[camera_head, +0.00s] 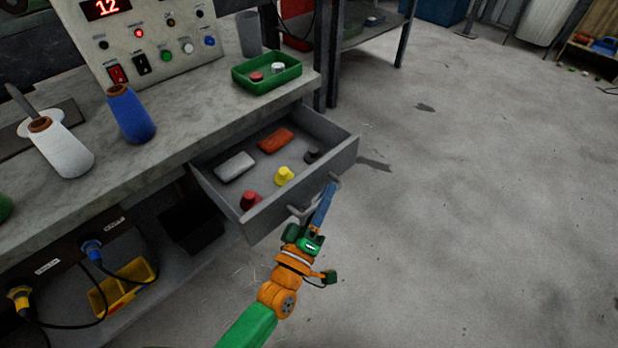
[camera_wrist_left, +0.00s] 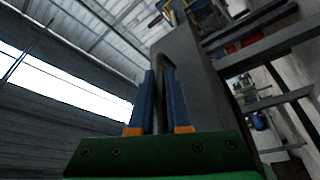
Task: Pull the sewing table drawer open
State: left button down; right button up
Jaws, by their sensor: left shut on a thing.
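The grey drawer (camera_head: 330,158) stands pulled out from under the sewing table (camera_head: 185,125), with its inside in view. It holds a white block, an orange block, a yellow piece, a red piece and a dark piece. My left gripper (camera_head: 326,192) is at the drawer's front, its blue fingers shut on the drawer handle (camera_head: 298,211). In the left wrist view the two fingers (camera_wrist_left: 163,95) close around the handle, and the grey drawer front (camera_wrist_left: 195,95) rises beside them. The fingers hide part of the handle. My right gripper is in neither view.
A green tray (camera_head: 267,82) with small pieces, a control panel (camera_head: 150,45) and thread spools (camera_head: 130,118) stand on the table. A yellow bin (camera_head: 122,295) and cabled plugs are below. The concrete floor (camera_head: 460,200) to the right is clear.

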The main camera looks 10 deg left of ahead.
pick_arm(q)
jog(key=shift+s+d, duration=0.55)
jog(key=shift+d, duration=0.15)
jog(key=c, duration=0.9)
grip_release()
jog(key=v, duration=0.7)
